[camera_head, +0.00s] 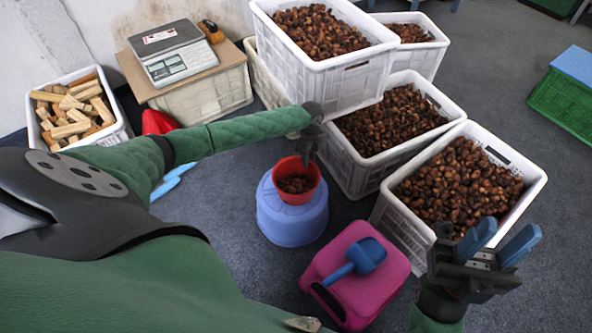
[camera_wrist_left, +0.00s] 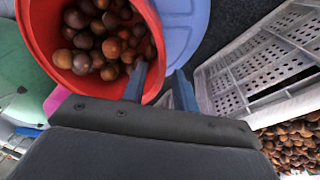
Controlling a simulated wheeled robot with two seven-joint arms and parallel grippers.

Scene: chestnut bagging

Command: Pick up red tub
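The red tub (camera_head: 296,187) holds several chestnuts and stands on an upturned blue basin (camera_head: 291,222). My left gripper (camera_head: 306,158) points down at the tub's far rim. In the left wrist view, the gripper (camera_wrist_left: 160,78) has its fingers apart, one over the inside of the red tub (camera_wrist_left: 42,25) and one outside, with the rim wall between them. I see a gap, so it does not look clamped. My right gripper (camera_head: 499,241) is open and empty, with blue fingers raised at the lower right.
White crates of chestnuts (camera_head: 420,205) stand behind and to the right. A pink container (camera_head: 372,298) with a blue scoop (camera_head: 355,259) is in front. A scale (camera_head: 172,52) and a crate of wood blocks (camera_head: 118,127) are left.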

